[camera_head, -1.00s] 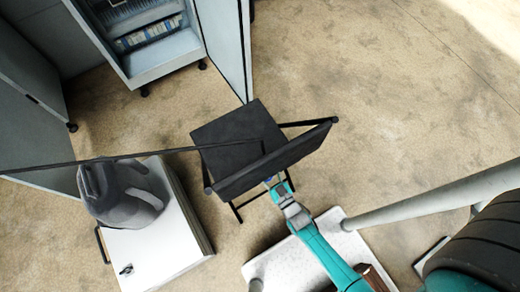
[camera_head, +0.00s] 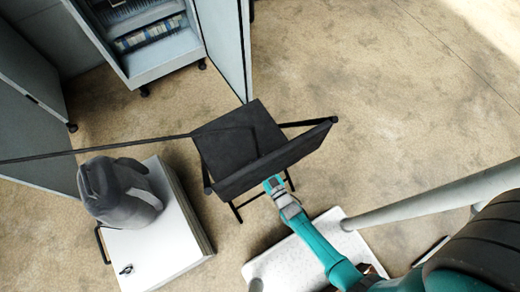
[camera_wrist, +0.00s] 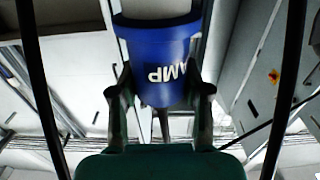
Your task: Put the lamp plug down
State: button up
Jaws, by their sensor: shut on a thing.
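The lamp plug (camera_wrist: 158,62) is a blue cylinder with white letters ending in "AMP", upside down in the wrist view, and a pale end face. My gripper (camera_wrist: 160,98) is shut on it, with one dark finger on each side. In the head view my gripper (camera_head: 273,184) is at the near edge of the black folding chair's backrest (camera_head: 275,160). The plug cannot be made out there.
A white-topped cabinet (camera_head: 160,250) with a grey bag-like object (camera_head: 117,190) stands left. An open cabinet (camera_head: 150,45) with its door (camera_head: 226,45) stands behind the chair. A white speckled slab (camera_head: 290,265) lies under my arm. Floor at the right is clear.

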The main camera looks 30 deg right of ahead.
jog(key=o, duration=1.4)
jog(key=shift+f, duration=0.1)
jog(key=shift+c, duration=0.2)
jog(key=s, duration=1.2)
